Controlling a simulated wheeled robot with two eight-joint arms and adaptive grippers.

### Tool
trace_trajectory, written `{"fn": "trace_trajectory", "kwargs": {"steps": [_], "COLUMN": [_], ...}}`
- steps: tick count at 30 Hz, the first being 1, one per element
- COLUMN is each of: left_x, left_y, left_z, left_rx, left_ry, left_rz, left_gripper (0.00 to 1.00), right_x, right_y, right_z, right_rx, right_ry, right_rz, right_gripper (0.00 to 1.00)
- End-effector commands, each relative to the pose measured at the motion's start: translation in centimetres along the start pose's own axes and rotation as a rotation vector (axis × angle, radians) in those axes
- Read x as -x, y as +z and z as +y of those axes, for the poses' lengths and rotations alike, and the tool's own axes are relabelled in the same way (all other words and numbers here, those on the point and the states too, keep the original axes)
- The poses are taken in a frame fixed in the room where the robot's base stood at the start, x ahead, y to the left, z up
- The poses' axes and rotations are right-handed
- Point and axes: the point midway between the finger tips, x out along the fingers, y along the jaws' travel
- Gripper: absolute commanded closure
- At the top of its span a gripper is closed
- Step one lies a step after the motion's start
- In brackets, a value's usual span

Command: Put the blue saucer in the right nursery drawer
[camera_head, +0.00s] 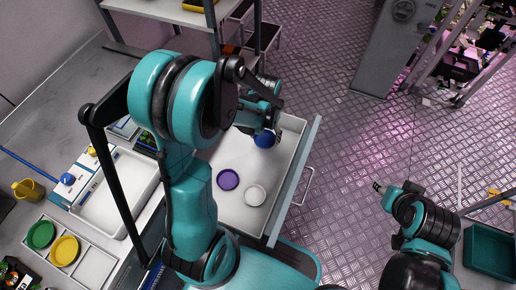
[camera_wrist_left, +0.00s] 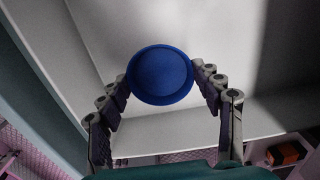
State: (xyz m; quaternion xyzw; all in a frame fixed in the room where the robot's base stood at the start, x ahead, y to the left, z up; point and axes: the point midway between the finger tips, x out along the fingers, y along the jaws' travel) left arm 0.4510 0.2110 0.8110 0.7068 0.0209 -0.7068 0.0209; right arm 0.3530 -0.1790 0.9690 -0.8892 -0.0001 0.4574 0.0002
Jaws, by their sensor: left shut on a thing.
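The blue saucer (camera_head: 264,141) is at the far end of the open white drawer (camera_head: 232,210), within its outline in the head view. My left gripper (camera_head: 265,133) is shut on it. In the left wrist view the round blue saucer (camera_wrist_left: 160,74) sits between the two fingertips of my left gripper (camera_wrist_left: 163,80), above pale drawer surfaces. I cannot tell whether it touches the drawer floor. My right gripper (camera_head: 379,187) is away to the right over the metal floor, too small to read.
A purple saucer (camera_head: 228,179) and a white saucer (camera_head: 255,195) lie in the drawer. The counter at left bears a white tray (camera_head: 118,195) and a sectioned rack (camera_head: 93,268) with green (camera_head: 41,235) and yellow (camera_head: 65,250) saucers. A teal crate (camera_head: 490,252) stands at lower right.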

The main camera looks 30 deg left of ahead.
Motion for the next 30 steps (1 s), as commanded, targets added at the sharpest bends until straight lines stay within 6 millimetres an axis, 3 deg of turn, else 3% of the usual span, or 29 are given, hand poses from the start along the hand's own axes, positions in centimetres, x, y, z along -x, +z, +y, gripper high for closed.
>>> {"fn": "trace_trajectory", "kwargs": {"steps": [1, 8, 13, 25, 26, 27, 28, 30], "left_x": [-1.2, -3.1, -5.7, -6.2, -6.2, -6.1, -6.1, -6.1], "left_y": [0.0, 0.0, 0.0, 0.0, 0.0, 0.0, 0.0, 0.0], "left_z": [0.0, 0.0, 0.0, 0.0, 0.0, 0.0, 0.0, 0.0], "left_rx": [0.0, 0.0, 0.0, 0.0, 0.0, 0.0, 0.0, 0.0], "left_ry": [0.0, 0.0, 0.0, 0.0, 0.0, 0.0, 0.0, 0.0], "left_rz": [0.0, 0.0, 0.0, 0.0, 0.0, 0.0, 0.0, 0.0], "left_gripper": [0.54, 0.54, 0.54, 0.54, 0.3, 0.19, 0.14, 0.14], "right_x": [-0.6, -1.3, -2.4, -2.7, -2.6, -2.6, -2.6, -2.5], "right_y": [0.5, 0.9, 1.7, 1.9, 1.9, 1.8, 1.8, 1.8], "right_z": [0.0, 0.0, 0.0, 0.0, 0.0, 0.0, 0.0, 0.0], "right_rx": [0.0, 0.0, 0.0, 0.0, 0.0, 0.0, 0.0, 0.0], "right_ry": [0.0, 0.0, 0.0, 0.0, 0.0, 0.0, 0.0, 0.0], "right_rz": [0.0, 0.0, 0.0, 0.0, 0.0, 0.0, 0.0, 0.0], "right_gripper": [0.59, 0.59, 0.59, 0.59, 0.59, 0.59, 0.59, 0.59]}}
